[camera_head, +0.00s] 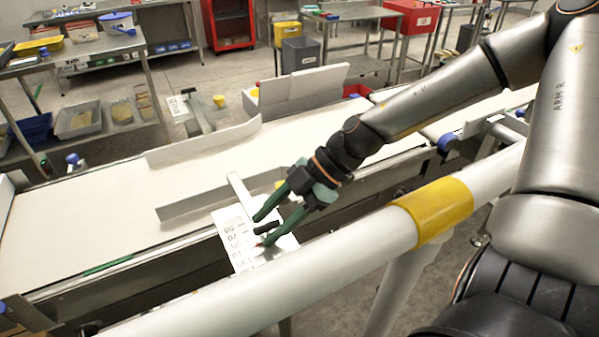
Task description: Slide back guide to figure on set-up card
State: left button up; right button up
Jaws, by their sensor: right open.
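My right gripper (263,231) reaches in from the right over the front edge of the belt. Its green fingers are apart, on either side of a small dark knob (266,227) above a white scale plate (238,243) with printed numbers. I cannot tell whether they touch the knob. A pale bar (240,190) runs from there to the near guide (190,207), a grey strip standing on the belt. The far guide (205,141), a pale curved strip, stands along the belt's far edge. Behind it is a bracket (202,117) with a small marked plate (178,107). I cannot pick out a set-up card. My left gripper is not in view.
The pale belt (80,218) is empty between the guides. A white rail with a yellow band (435,211) crosses the foreground under my right arm. A pale box-like housing (297,92) stands beyond the belt. Benches with bins (78,119) stand at the back left.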

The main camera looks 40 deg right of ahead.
pick_arm(q)
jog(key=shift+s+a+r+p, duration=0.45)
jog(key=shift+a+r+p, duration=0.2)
jog(key=shift+p, duration=0.45)
pick_arm(e)
jog(key=v, duration=1.1)
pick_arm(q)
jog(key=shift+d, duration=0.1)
pick_arm(e)
jog(key=shift+a, duration=0.1)
